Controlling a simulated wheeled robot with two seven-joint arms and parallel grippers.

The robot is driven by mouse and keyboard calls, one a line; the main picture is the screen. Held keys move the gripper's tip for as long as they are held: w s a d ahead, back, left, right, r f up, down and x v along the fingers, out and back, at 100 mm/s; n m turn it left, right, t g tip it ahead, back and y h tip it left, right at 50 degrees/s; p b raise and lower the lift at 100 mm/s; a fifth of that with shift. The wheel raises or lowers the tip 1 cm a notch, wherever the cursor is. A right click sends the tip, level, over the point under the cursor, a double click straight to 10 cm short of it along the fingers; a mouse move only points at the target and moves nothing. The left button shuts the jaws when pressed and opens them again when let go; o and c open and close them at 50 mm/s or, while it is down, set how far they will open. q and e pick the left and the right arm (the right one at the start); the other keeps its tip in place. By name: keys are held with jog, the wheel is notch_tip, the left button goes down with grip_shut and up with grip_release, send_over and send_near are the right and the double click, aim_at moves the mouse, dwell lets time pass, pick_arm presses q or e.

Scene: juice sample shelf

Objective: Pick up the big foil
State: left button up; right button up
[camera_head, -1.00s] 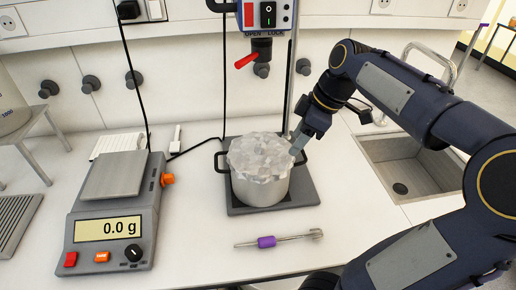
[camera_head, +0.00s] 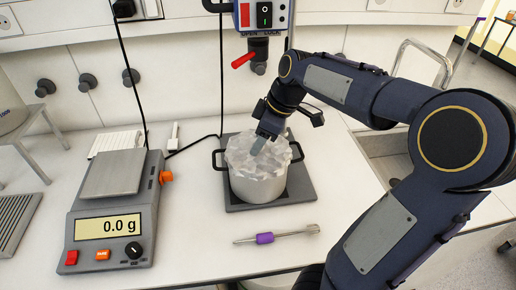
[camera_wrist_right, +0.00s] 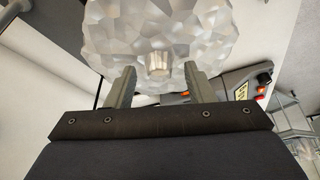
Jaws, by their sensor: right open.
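The big foil (camera_head: 262,158) is a crumpled, whitish, faceted cover lying over the top of a metal pot (camera_head: 259,188) with two black side handles. In the right wrist view the foil (camera_wrist_right: 155,30) fills the upper middle, with a small raised nub (camera_wrist_right: 159,65) on it. My right gripper (camera_head: 258,147) is above the foil, pointing down at it. In the right wrist view the two fingers of my right gripper (camera_wrist_right: 155,88) are apart, one on each side of the nub. I cannot tell whether they touch the foil. My left gripper is not in view.
The pot stands on a dark square plate (camera_head: 300,190) below a stand with a red lever (camera_head: 243,61). A scale (camera_head: 118,205) reading 0.0 g is at left. A purple-handled tool (camera_head: 265,238) lies in front. A sink (camera_head: 400,165) is at right, partly behind my arm.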

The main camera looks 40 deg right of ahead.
grip_shut()
jog(key=shift+r, duration=0.1)
